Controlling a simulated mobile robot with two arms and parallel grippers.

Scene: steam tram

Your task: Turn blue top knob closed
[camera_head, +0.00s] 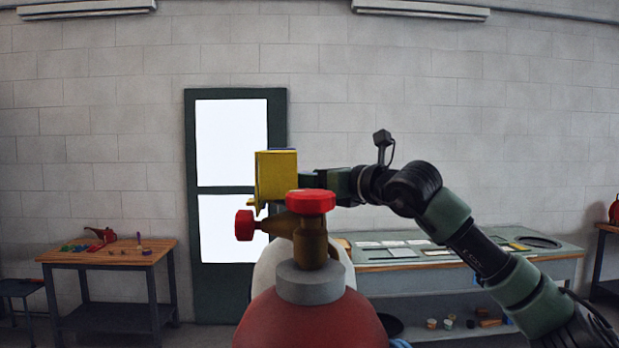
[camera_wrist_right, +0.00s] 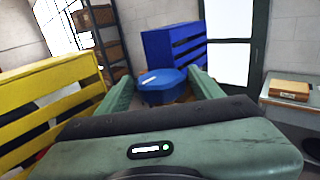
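The blue knob (camera_wrist_right: 165,85) is many-sided with a white mark on it. In the right wrist view it sits between the two green fingers of my right gripper (camera_wrist_right: 162,80). The fingers stand wide apart, one on each side of the knob, very close to it. I cannot tell whether they press on it. In the head view my right arm (camera_head: 432,197) reaches in from the right, and its wrist ends behind the red top knob, beside a yellow box-like part (camera_head: 276,178). The blue knob cannot be made out there. My left gripper is out of view.
A red dome with a brass valve (camera_head: 310,240) stands close in front, with a red top knob (camera_head: 311,201) and a red side knob (camera_head: 244,225). A yellow slatted crate (camera_wrist_right: 45,100) and a blue slatted crate (camera_wrist_right: 175,47) are near my right gripper. Workbenches line the wall.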

